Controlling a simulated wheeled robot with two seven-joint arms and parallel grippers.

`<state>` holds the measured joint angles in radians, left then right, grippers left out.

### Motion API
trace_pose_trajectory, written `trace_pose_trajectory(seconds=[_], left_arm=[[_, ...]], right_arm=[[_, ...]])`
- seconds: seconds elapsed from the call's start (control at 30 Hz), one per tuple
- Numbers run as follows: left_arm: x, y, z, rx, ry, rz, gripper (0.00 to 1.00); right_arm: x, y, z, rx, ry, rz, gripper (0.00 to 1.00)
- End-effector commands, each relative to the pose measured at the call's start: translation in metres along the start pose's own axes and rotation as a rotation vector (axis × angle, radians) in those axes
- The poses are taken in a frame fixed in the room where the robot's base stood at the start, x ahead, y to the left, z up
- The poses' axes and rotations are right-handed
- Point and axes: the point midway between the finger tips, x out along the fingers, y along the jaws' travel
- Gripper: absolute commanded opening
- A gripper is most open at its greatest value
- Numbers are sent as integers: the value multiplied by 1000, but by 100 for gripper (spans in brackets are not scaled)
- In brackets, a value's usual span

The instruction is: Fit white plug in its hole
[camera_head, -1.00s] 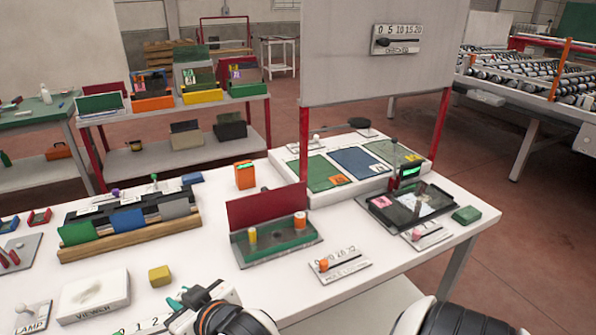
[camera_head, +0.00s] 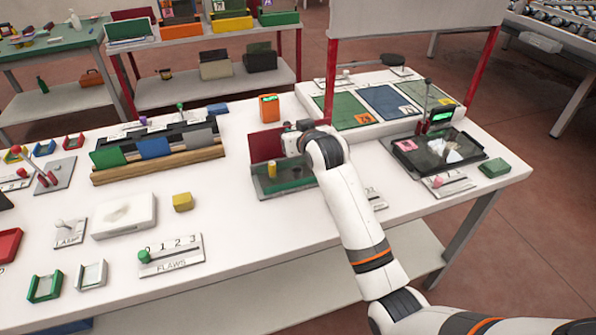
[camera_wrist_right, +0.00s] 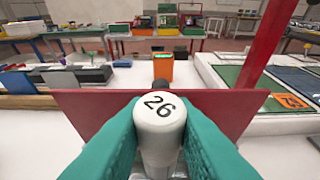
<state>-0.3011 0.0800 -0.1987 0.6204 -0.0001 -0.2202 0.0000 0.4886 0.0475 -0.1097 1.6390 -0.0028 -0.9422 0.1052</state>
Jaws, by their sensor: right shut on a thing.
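The white plug (camera_wrist_right: 157,125), marked 26 on its top, stands upright between the teal fingers of my right gripper (camera_wrist_right: 158,140) in the right wrist view. The gripper is shut on it. In the head view my right wrist is over the green-and-grey holder (camera_head: 283,190) with a red back panel (camera_head: 265,146); the panel also shows behind the plug in the wrist view (camera_wrist_right: 85,103). A yellow plug (camera_head: 272,171) stands in the holder's left part. The plug's lower end and its hole are hidden, so I cannot tell whether they touch. My left gripper is out of view.
An orange box (camera_head: 269,108) stands behind the panel. A slider plate (camera_head: 375,198) lies right of the holder, partly behind my arm. A yellow block (camera_head: 182,202) and a rack of coloured panels (camera_head: 155,160) are at left. The table front between block and holder is clear.

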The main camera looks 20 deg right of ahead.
Motion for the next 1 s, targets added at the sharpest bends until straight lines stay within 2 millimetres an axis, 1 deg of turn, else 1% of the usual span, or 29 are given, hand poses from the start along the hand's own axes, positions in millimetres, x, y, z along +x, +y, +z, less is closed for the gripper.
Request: trace_pose_trajectory(seconds=[0.1,0.2,0.3,0.37,0.6,0.7,1.0], left_arm=[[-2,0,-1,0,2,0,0],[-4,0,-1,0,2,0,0],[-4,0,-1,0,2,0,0],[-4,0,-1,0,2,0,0],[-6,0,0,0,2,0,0],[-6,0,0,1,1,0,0],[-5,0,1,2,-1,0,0]], right_arm=[[10,-1,-21,1,8,0,0],[17,-1,-38,1,6,0,0],[21,-1,-49,1,5,0,0],[23,-1,-52,1,2,0,0],[35,-1,-82,0,4,0,0],[37,-1,-87,0,2,0,0],[38,-1,-89,0,1,0,0]])
